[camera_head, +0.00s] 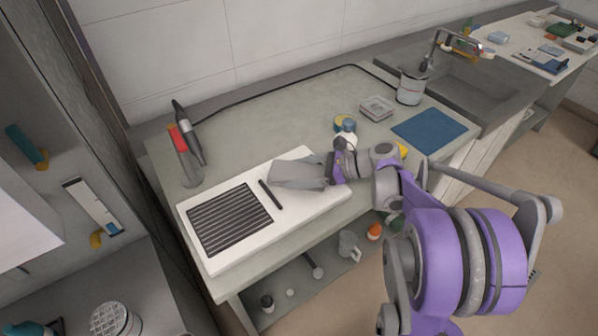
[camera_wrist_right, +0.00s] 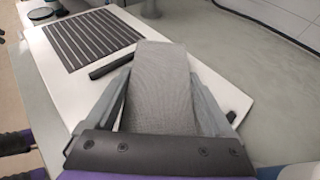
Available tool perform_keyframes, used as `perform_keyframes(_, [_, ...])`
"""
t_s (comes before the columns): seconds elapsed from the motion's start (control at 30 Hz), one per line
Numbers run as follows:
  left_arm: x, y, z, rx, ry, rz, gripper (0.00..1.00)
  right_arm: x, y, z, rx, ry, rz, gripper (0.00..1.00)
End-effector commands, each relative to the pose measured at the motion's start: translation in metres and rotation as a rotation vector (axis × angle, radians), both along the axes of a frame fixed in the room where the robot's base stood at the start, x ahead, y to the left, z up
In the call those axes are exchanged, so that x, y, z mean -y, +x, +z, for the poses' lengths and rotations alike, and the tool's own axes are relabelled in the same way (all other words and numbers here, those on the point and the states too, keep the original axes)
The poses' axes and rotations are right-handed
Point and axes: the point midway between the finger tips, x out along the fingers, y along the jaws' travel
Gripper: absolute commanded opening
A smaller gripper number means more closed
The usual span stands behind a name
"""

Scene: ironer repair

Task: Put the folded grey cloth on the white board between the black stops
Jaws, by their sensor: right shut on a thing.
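The white board (camera_head: 240,232) lies on the worktop with a black slatted panel (camera_head: 230,218) on its left part. One black stop (camera_head: 270,194) lies right of the panel; it also shows in the wrist view (camera_wrist_right: 114,66). A dark bit in the wrist view (camera_wrist_right: 231,116), right of the cloth, may be the other stop. The folded grey cloth (camera_head: 297,172) is over the board's right part, right of the first stop. My right gripper (camera_head: 325,170) is shut on the cloth, with a finger on each side of it (camera_wrist_right: 160,85). I cannot tell whether the cloth touches the board. My left gripper is not in view.
A red-and-grey tool (camera_head: 184,155) and a black-and-grey tool (camera_head: 188,132) stand at the worktop's left. The worktop's back middle (camera_head: 270,120) is clear.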

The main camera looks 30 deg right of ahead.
Motion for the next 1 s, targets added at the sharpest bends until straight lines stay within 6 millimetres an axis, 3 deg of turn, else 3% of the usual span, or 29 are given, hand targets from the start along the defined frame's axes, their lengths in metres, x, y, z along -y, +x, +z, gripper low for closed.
perform_keyframes(0.37, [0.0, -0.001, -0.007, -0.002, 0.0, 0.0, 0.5, 0.0, 0.0, -0.008, 0.0, 0.0, 0.0, 0.29])
perform_keyframes(0.4, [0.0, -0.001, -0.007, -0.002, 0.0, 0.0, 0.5, 0.0, 0.0, -0.009, 0.0, 0.0, 0.0, 0.89])
perform_keyframes(0.47, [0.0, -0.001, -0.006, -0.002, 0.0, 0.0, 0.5, 0.0, 0.0, -0.008, 0.0, 0.0, 0.0, 1.0])
perform_keyframes(0.77, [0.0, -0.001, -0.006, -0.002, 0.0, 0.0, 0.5, 0.003, -0.002, -0.007, 0.0, 0.0, -0.001, 1.0])
perform_keyframes(1.0, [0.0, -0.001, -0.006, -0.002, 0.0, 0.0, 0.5, 0.03, -0.024, 0.007, -0.001, -0.001, -0.005, 1.0])
